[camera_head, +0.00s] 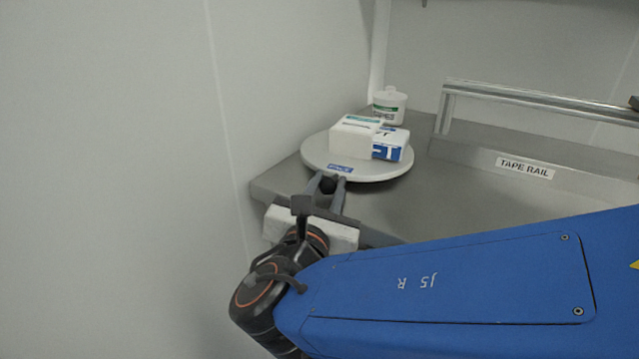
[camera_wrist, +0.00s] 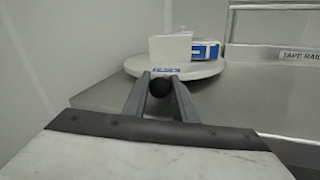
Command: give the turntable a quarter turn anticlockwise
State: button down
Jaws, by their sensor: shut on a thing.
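The turntable (camera_head: 388,176) is a round, light grey disc on the steel bench, at the bench's left end. A blue label (camera_head: 340,168) sits on its near rim. A black round knob (camera_head: 328,185) is at the near edge of the turntable, just below the label. My gripper (camera_head: 329,183) reaches in from the front and is shut on the knob, one finger on each side. In the wrist view the turntable (camera_wrist: 205,72) is straight ahead, with the knob (camera_wrist: 159,87) between my fingertips. How the knob joins the disc is hidden.
A white box (camera_head: 352,138) and a blue-and-white box (camera_head: 391,144) stand on the turntable. A white tub (camera_head: 389,105) stands behind it. A metal rail marked TAPE RAIL (camera_head: 525,168) runs to the right. A wall is close on the left. The bench (camera_head: 440,200) is clear between.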

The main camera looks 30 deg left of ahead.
jog(key=shift+w+d+n+g+y, duration=0.15)
jog(key=shift+d+n+g+y, duration=0.15)
jog(key=shift+d+n+y, duration=0.6)
jog(key=shift+d, duration=0.2)
jog(key=c, duration=1.5)
grip_release()
jog(key=shift+o, duration=0.2)
jog(key=v, duration=1.7)
jog(key=shift+d, duration=0.25)
jog(key=shift+c, duration=0.6)
